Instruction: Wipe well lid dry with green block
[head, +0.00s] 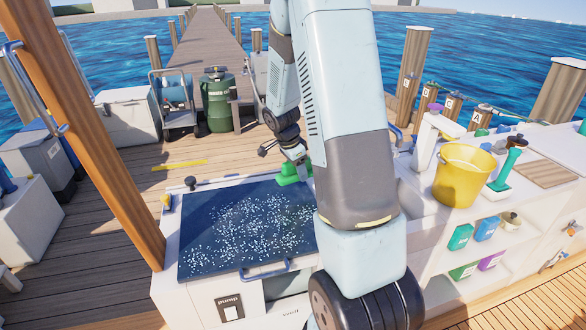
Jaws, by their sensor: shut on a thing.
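My gripper (298,160) is at the lid's far right corner, shut on the green block (288,180). The block is at or just above the lid's far edge; whether it touches the lid I cannot tell. My arm hides the block's right side and the lid's right edge.
A wooden post (90,130) stands left of the lid. A black knob (191,182) rises behind its far left corner. At right are a yellow bucket (462,178), a green-handled tool (507,165) and shelves with coloured blocks (460,237). A green barrel (217,102) stands on the deck behind.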

